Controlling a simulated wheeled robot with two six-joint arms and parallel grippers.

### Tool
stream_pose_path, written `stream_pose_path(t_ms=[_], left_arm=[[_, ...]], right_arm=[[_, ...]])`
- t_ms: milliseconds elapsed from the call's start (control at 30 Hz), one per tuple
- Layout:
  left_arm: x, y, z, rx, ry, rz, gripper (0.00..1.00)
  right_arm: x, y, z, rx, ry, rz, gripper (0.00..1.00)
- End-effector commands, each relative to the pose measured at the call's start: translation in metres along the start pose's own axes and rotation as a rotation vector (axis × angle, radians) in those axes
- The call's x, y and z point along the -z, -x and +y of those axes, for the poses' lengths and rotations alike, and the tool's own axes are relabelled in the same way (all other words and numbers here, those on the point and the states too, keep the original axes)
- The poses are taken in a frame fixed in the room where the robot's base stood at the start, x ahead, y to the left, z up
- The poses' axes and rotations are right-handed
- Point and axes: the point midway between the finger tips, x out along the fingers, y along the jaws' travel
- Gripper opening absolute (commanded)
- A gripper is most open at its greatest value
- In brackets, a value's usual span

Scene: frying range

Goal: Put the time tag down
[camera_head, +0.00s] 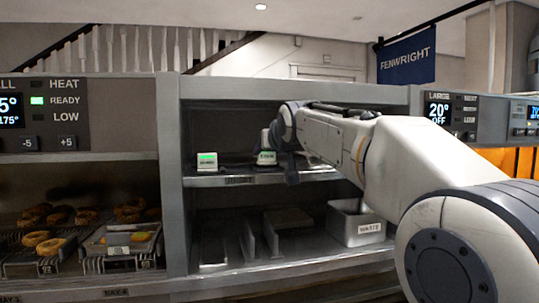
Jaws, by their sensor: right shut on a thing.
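My right gripper (282,164) reaches in from the right to the upper shelf of the middle bay. It is shut on a small white time tag (266,158) with a green display. The tag is upright at the shelf, close above or on its surface; I cannot tell if it touches. Part of the tag is hidden by the gripper. A second, similar white tag (207,162) with a green display stands on the same shelf to the left. My left gripper is not in view.
The upper shelf (235,181) has free room between the two tags. Below are upright dividers (248,240) and a metal bin marked WASTE (357,226). Control panels (48,104) run above.

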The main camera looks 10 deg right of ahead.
Motion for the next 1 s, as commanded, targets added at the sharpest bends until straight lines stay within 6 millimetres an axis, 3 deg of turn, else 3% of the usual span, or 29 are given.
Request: stream_pose_path(t_ms=[467, 500, 567, 1000], left_arm=[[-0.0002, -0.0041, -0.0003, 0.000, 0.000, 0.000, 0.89], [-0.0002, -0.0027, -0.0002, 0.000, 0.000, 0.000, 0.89], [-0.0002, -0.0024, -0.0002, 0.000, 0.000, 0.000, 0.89], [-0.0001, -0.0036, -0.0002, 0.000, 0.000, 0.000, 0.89]], right_arm=[[-0.0119, -0.0034, 0.0005, -0.001, 0.000, 0.002, 0.06], [-0.0105, -0.0030, 0.0006, -0.001, 0.000, 0.001, 0.70], [-0.0103, -0.0030, 0.0006, -0.001, 0.000, 0.001, 0.89], [-0.0082, 0.0045, 0.0005, 0.000, 0.000, 0.004, 0.89]])
